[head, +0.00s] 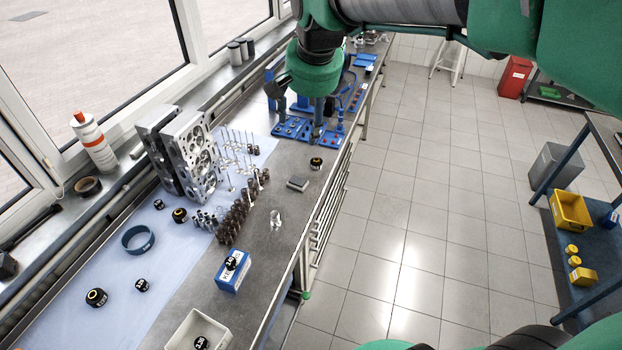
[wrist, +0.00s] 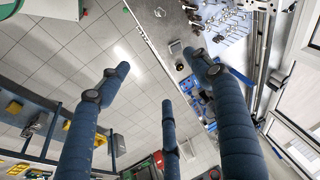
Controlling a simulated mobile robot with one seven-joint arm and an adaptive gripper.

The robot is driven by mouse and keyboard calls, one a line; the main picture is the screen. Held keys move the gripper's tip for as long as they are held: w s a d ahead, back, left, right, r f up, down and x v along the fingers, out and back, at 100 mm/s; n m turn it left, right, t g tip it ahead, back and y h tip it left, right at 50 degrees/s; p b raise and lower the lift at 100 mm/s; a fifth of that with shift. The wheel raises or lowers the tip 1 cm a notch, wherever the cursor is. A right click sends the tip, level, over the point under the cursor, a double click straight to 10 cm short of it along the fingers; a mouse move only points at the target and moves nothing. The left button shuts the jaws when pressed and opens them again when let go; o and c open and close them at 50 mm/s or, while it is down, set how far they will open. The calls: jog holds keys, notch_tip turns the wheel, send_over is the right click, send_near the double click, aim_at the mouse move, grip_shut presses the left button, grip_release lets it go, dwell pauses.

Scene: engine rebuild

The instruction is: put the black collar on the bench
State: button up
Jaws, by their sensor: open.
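Several small black ring-like parts with pale markings are in the head view, and I cannot tell which is the black collar. One black part (head: 316,163) lies alone on the grey bench (head: 262,262), just in front of my gripper. It seems to show in the wrist view as a small dark spot (wrist: 179,67). Another black part (head: 232,262) sits on a blue and white box, and one (head: 201,343) is in a white bin. Others (head: 96,297) lie on the pale blue mat. My gripper (head: 296,118) is open above the bench's far part; its spread fingers (wrist: 158,75) hold nothing.
A cylinder head (head: 192,155), valves and dark springs (head: 232,220) crowd the bench's middle. A grey block (head: 298,184) lies near the front edge. Blue trays (head: 292,128) are under my gripper. Windows border the left; tiled floor is open to the right.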

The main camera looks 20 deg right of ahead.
jog(key=s+a+f+n, duration=0.2)
jog(key=s+n, duration=0.1)
jog(key=s, duration=0.8)
jog(key=s+a+f+n+t, duration=0.1)
jog(key=s+a+f+n, duration=0.1)
jog(key=s, duration=0.9)
jog(key=shift+a+f+n+t, duration=0.2)
jog(key=shift+f+n+t, duration=0.1)
jog(key=shift+f+n, duration=0.45)
jog(key=shift+f, duration=0.2)
notch_tip(320, 180, down, 12)
jog(key=b, duration=1.2)
jog(key=shift+f+b, duration=0.25)
jog(key=shift+b, duration=0.15)
